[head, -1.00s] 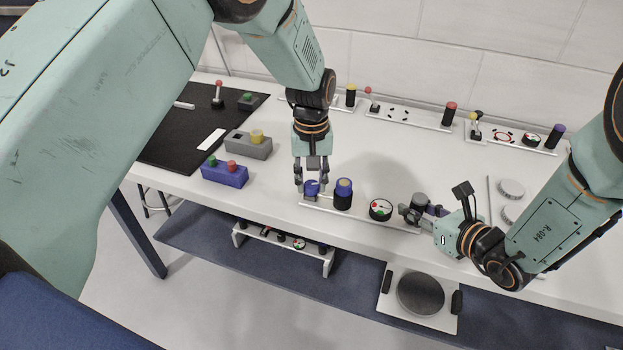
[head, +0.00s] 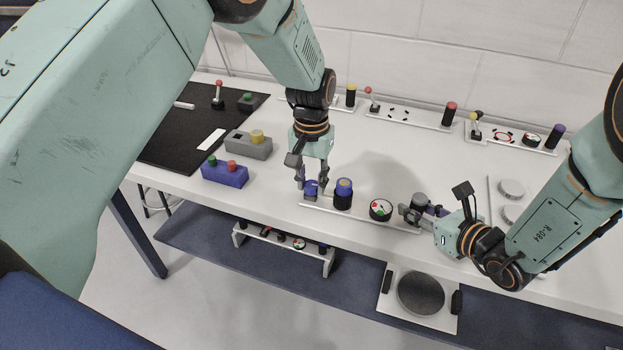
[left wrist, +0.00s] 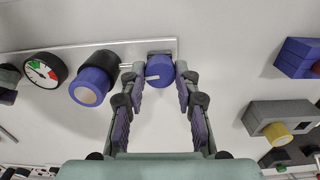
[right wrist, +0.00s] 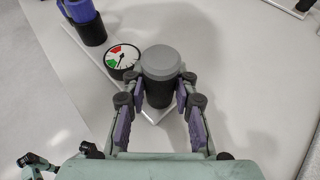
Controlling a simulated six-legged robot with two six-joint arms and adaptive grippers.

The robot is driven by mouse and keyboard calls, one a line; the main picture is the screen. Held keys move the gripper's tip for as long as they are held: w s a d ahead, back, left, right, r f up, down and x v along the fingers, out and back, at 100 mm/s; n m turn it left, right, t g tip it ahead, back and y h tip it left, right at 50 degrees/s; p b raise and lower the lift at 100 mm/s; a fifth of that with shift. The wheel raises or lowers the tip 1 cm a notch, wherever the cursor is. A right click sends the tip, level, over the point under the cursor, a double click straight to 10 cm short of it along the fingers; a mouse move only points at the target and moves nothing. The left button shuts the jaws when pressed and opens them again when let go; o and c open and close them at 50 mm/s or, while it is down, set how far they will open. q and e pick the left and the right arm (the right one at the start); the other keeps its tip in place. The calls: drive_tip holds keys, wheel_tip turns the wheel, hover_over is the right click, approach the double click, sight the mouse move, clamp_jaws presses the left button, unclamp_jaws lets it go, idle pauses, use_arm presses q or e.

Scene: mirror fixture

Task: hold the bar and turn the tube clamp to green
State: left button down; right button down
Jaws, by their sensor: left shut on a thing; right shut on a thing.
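A pale bar (head: 320,206) lies along the table's front edge. It carries a blue knob (left wrist: 160,68) with a white mark, a blue-and-black cylinder (head: 343,194), a red, white and green dial (head: 380,209) and a dark post with a grey cap (right wrist: 161,68). My left gripper (head: 312,188) points down and is shut on the blue knob, a finger on each side of it. My right gripper (right wrist: 160,100) is shut on the dark post at the bar's right end. The dial also shows in the right wrist view (right wrist: 122,61); its needle is too small to read surely.
A blue box with buttons (head: 225,173) and a grey box (head: 248,145) stand left of my left gripper. More fixtures, such as the red-topped post (head: 449,114), line the back. Round discs (head: 511,188) lie right. The table's middle is clear.

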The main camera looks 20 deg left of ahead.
sight(311, 185)
use_arm(q)
drive_tip(key=shift+m, duration=1.6)
drive_tip(key=c, duration=1)
unclamp_jaws()
wheel_tip(311, 185, up, 12)
